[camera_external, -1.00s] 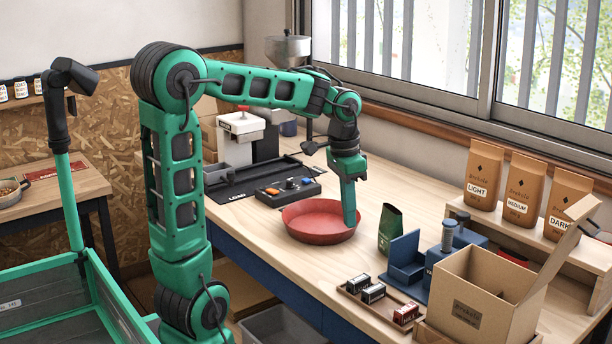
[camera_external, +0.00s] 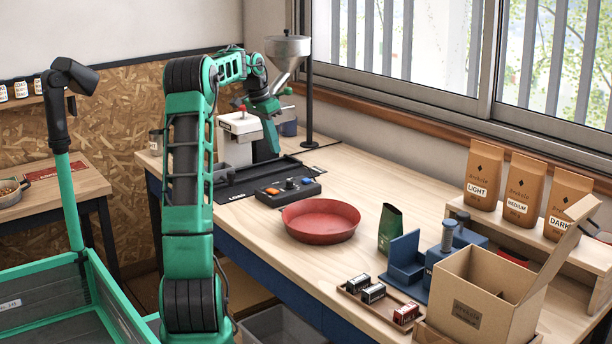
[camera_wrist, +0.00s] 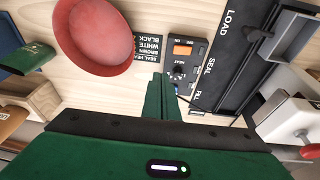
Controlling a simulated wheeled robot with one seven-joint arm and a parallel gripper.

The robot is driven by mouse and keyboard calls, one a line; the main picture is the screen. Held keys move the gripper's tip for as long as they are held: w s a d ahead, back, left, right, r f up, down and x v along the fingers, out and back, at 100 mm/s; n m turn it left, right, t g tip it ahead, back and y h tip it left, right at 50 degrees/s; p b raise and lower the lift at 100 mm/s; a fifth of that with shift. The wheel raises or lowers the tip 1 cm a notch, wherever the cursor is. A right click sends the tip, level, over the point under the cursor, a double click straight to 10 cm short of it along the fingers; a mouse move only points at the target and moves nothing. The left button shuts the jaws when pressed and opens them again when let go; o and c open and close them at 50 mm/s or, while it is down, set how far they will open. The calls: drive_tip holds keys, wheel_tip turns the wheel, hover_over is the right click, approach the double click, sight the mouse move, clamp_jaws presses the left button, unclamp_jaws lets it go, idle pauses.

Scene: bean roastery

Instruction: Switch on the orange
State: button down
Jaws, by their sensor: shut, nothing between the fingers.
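The orange switch (camera_external: 272,191) sits at the left end of a dark control box (camera_external: 283,195) on the bench. In the wrist view the orange switch (camera_wrist: 182,48) shows as a rocker beside a dark knob (camera_wrist: 178,74), with small lettering near it. I cannot tell which way the rocker is set. In the wrist view my gripper's fingers (camera_wrist: 160,80) are together, apart from the switch.
A red bowl (camera_external: 320,222) stands right of the box. The black machine (camera_external: 240,185) lies behind it, with a white unit (camera_external: 240,127) and a metal hopper (camera_external: 288,50) beyond. A green pouch (camera_external: 390,228) and open carton (camera_external: 485,290) are further right.

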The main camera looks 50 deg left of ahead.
drive_tip(key=a, duration=0.2)
drive_tip(key=s+a, duration=0.1)
drive_tip(key=a, duration=0.1)
drive_tip(key=shift+s+a+f, duration=0.15)
drive_tip(key=shift+s+a, duration=0.05)
drive_tip(key=shift+a, duration=0.05)
approach(275, 191)
drive_tip(key=x, duration=0.5)
drive_tip(key=shift+w+a+f, duration=0.15)
drive_tip(key=shift+w, duration=0.2)
drive_tip(key=shift+f, duration=0.45)
